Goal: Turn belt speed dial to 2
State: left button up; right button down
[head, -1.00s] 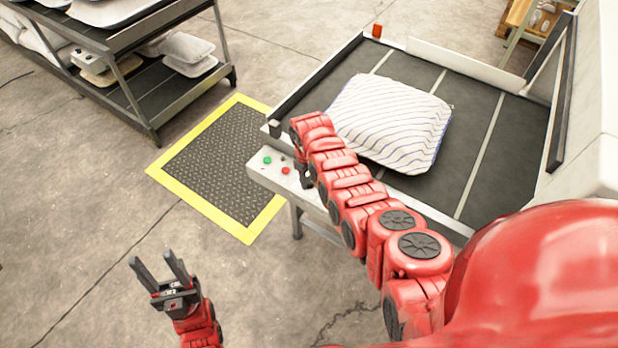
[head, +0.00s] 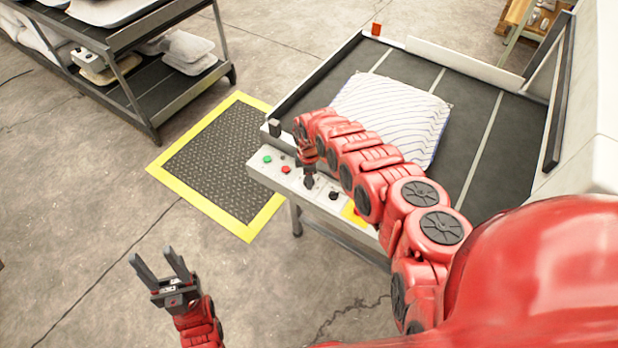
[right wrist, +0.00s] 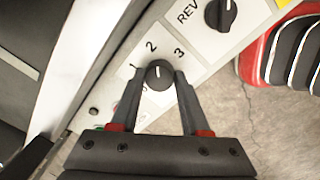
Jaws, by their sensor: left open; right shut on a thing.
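The belt speed dial (right wrist: 160,75) is a round black knob with a white pointer line, ringed by the printed numbers 1, 2 and 3 on the pale control panel (right wrist: 218,46). The pointer aims about straight up in the right wrist view, near the 2; its exact alignment is hard to tell. My right gripper (right wrist: 160,82) is shut on the dial, one finger on each side. In the head view the right gripper (head: 309,180) is over the panel and largely hides the dial. My left gripper (head: 159,269) is open and empty over the floor at lower left.
A second black knob (right wrist: 221,14) marked REV sits beside the dial. Green (head: 267,159) and red (head: 286,169) buttons are close by. A striped pillow (head: 392,115) lies on the dark belt (head: 478,105). A rack (head: 165,97) stands at upper left.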

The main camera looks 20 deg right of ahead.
jog(key=shift+n+b, duration=0.6)
jog(key=shift+n, duration=0.5)
jog(key=shift+c, duration=1.9)
grip_release()
jog(key=shift+r, duration=0.1)
notch_tip(320, 180, up, 17)
jog(key=p, duration=0.2)
jog(key=shift+s+p, duration=0.4)
jog(key=shift+s, duration=0.05)
